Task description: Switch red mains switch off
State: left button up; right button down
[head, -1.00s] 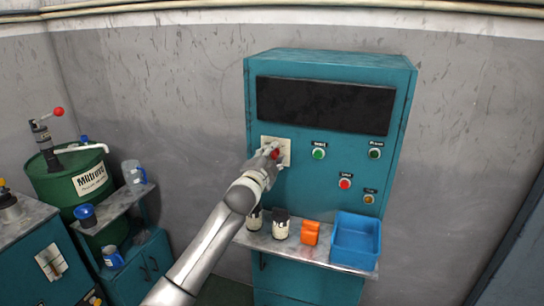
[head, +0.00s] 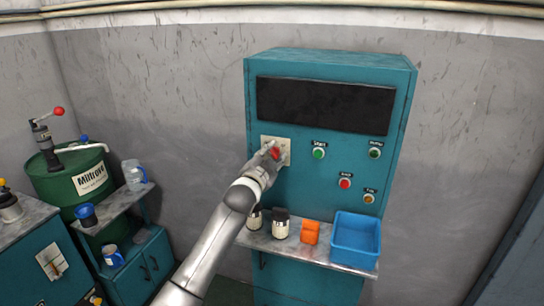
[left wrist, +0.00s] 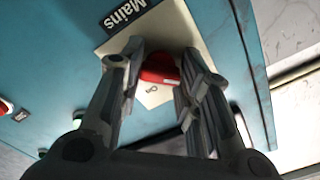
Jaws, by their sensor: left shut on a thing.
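The red mains switch (head: 275,153) sits on a cream plate (head: 285,143) at the left of the teal control cabinet. In the left wrist view the red switch (left wrist: 158,74) lies between the two fingers of my left gripper (left wrist: 156,85), in front of the plate (left wrist: 112,47) labelled "Mains". My left gripper (head: 270,158) is shut on the switch, and its fingers partly hide it in the head view. My right gripper is not in view.
The cabinet (head: 330,190) has green (head: 319,153) and red (head: 345,183) buttons to the right.

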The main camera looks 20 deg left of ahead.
pick_arm(q)
jog(key=shift+f, duration=0.15)
jog(key=o, duration=1)
jog(key=shift+s, duration=0.15)
jog(key=s, duration=1.1)
jog(key=shift+s+a, duration=0.25)
jog(key=shift+s, duration=0.15)
